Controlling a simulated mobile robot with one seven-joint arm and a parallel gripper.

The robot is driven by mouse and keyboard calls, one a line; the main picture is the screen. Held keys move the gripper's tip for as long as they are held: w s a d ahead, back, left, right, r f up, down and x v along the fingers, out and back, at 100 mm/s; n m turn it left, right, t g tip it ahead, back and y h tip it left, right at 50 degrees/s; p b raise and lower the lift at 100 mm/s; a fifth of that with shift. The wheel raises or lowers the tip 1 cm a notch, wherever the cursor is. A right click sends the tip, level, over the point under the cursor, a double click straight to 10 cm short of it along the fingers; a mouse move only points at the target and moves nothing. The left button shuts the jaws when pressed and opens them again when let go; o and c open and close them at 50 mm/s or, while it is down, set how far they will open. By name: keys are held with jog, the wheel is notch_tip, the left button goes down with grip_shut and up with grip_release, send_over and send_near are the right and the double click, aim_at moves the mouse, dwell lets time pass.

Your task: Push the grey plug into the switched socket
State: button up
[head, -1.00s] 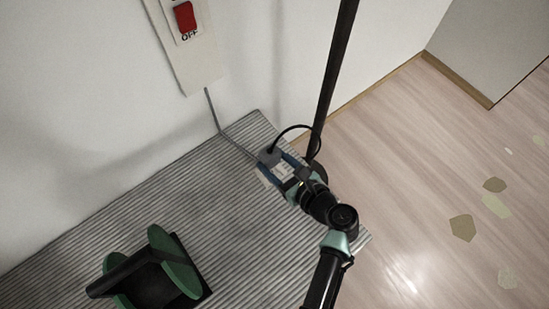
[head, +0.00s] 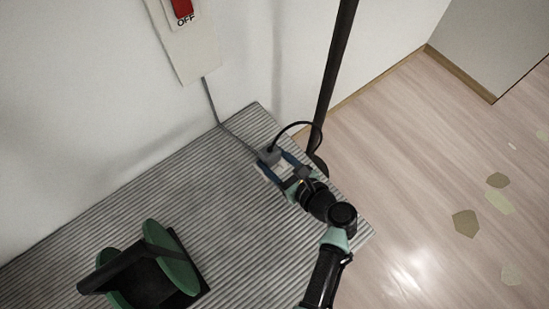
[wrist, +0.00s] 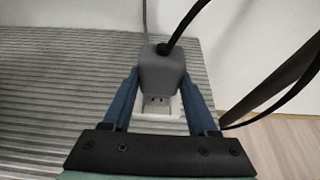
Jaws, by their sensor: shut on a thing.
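The grey plug (head: 270,156), with a black cable rising from its top, is between the blue fingers of my gripper (head: 273,166). In the wrist view the plug (wrist: 164,74) is held between the two fingertips (wrist: 162,82), one at each side. The white socket (wrist: 157,104) shows just below the plug, with dark slots visible on its face; the plug covers its far part. In the head view only a small pale part of the socket (head: 264,171) shows beside the fingers. I cannot tell whether the plug's pins are in the socket.
A ribbed grey table (head: 150,195) bears a green and black stand (head: 150,272) at its front left. A grey lead runs from the table up to a wall plate (head: 188,55) with a red switch (head: 182,8) marked OFF. A dark pole (head: 335,70) stands at right.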

jog(key=shift+f+b, duration=0.8)
jog(key=shift+f, duration=0.3)
jog(key=o, duration=1.6)
jog(key=shift+c, duration=0.2)
jog(key=shift+r, duration=0.15)
notch_tip(320, 180, up, 7)
jog(key=p, duration=0.7)
jog(key=shift+p, duration=0.4)
